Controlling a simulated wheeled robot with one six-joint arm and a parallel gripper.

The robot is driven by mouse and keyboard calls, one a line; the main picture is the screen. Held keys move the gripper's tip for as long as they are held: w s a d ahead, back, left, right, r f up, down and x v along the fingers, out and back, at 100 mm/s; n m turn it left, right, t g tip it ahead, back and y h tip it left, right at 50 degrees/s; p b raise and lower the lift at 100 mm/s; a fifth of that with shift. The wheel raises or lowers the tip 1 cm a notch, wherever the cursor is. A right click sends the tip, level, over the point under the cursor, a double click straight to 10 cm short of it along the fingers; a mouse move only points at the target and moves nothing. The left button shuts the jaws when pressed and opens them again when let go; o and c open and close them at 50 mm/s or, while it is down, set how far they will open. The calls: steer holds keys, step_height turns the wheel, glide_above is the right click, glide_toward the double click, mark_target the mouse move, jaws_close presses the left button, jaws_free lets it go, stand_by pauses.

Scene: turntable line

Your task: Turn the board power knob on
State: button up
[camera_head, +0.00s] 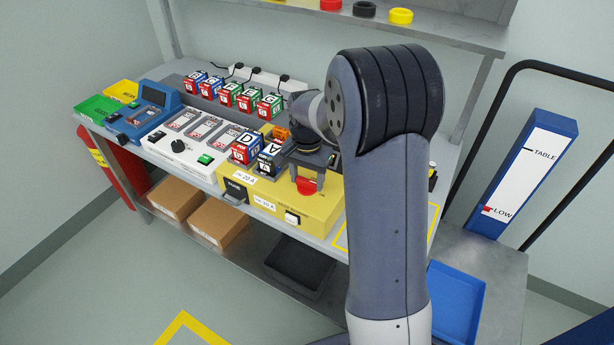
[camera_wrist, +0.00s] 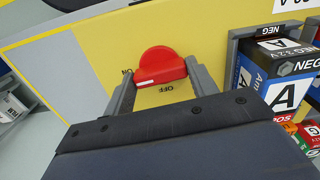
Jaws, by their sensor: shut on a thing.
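The red power knob (camera_head: 306,186) sits on the yellow board (camera_head: 322,211), and it also shows up close in the wrist view (camera_wrist: 160,66). The labels ON and OFF are printed beside it, ON at its left and OFF below it in the wrist view. A small white mark shows on the knob's lower edge, between the two labels. My gripper (camera_head: 308,171) is over the board with its fingers (camera_wrist: 160,72) on either side of the knob, shut on it. My fingers and arm hide part of the board.
Block A (camera_head: 269,157) and block D (camera_head: 245,147) stand in the board, close beside my gripper. A white panel (camera_head: 178,146) with a black dial and a blue device (camera_head: 152,107) lie to the left. Several lettered blocks stand behind. A shelf (camera_head: 440,28) hangs above.

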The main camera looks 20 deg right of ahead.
mark_target(307, 180)
steer(key=shift+r+m, duration=0.1)
steer(key=shift+m, duration=0.5)
steer(key=o, duration=1)
step_height(307, 180, up, 11)
steer(key=shift+f, duration=0.15)
step_height(307, 180, down, 11)
steer(key=shift+r, duration=0.1)
stand_by(0.5)
stand_by(0.5)
